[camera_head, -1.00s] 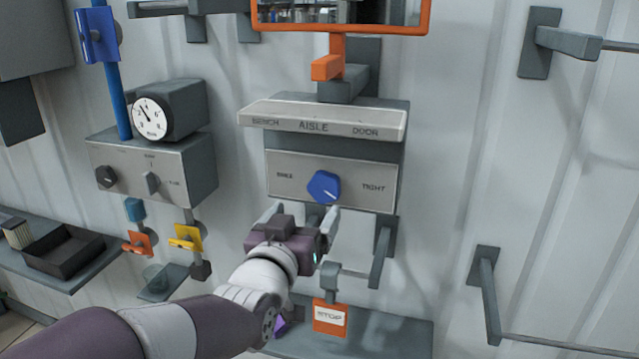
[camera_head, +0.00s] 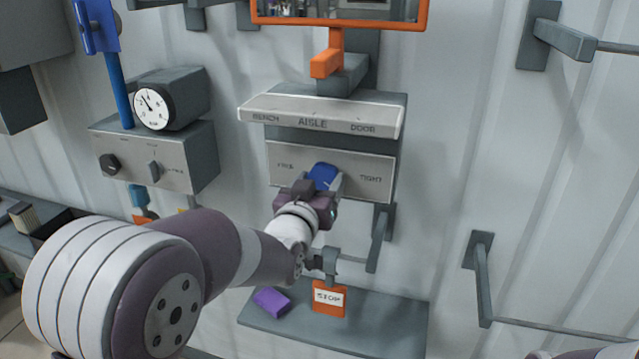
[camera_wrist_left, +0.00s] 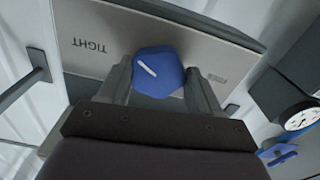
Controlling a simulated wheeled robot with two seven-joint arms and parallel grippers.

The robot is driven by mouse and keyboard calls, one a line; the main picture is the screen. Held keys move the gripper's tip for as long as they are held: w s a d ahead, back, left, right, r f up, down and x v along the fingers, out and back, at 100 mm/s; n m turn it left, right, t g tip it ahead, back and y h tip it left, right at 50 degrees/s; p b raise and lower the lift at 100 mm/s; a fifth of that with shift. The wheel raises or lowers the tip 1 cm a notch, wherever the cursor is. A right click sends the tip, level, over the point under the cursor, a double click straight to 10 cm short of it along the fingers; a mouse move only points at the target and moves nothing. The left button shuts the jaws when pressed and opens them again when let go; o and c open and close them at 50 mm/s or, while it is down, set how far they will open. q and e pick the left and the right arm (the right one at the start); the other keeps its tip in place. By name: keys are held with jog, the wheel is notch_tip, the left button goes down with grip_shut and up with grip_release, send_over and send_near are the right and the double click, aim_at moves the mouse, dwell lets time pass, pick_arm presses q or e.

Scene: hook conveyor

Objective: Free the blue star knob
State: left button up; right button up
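The blue star knob (camera_head: 322,175) sits on a light grey panel (camera_head: 285,160), between a worn label at left and the word TIGHT at right. In the left wrist view the knob (camera_wrist_left: 160,72) shows a white pointer line toward the upper left, on the TIGHT side. My left gripper (camera_head: 320,182) has reached the panel from below.
Above the knob juts a ledge marked BENCH, AISLE, DOOR (camera_head: 320,118). Below are a grey hook bar (camera_head: 378,245), an orange tag (camera_head: 328,299) and a purple block (camera_head: 271,301) by a shelf (camera_head: 385,318). A gauge box (camera_head: 185,100) stands left.

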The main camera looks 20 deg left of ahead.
pick_arm(q)
jog(key=shift+f, duration=0.1)
jog(key=shift+f+n+b, duration=0.1)
jog(key=shift+n+b, duration=0.3)
jog(key=shift+b, duration=0.4)
jog(key=n+b, duration=0.5)
jog(key=b, duration=0.2)
jog(key=n+b, duration=0.6)
jog(key=b, duration=0.2)
jog(key=shift+d+f+b, duration=0.15)
jog(key=shift+f+b, duration=0.05)
jog(key=shift+b, duration=0.1)
jog(key=shift+r+n+b, duration=0.1)
jog(key=shift+n+b, duration=0.6)
jog(key=shift+n, duration=0.3)
jog(key=n+b, duration=0.1)
jog(key=n, duration=0.1)
jog(key=shift+r+n, duration=0.15)
jog(key=shift+n, duration=0.15)
jog(key=n, duration=0.2)
jog(key=shift+r+n, duration=0.1)
jog(key=shift+n, duration=0.2)
jog(key=shift+n+b, duration=0.35)
jog(key=shift+n, duration=1.45)
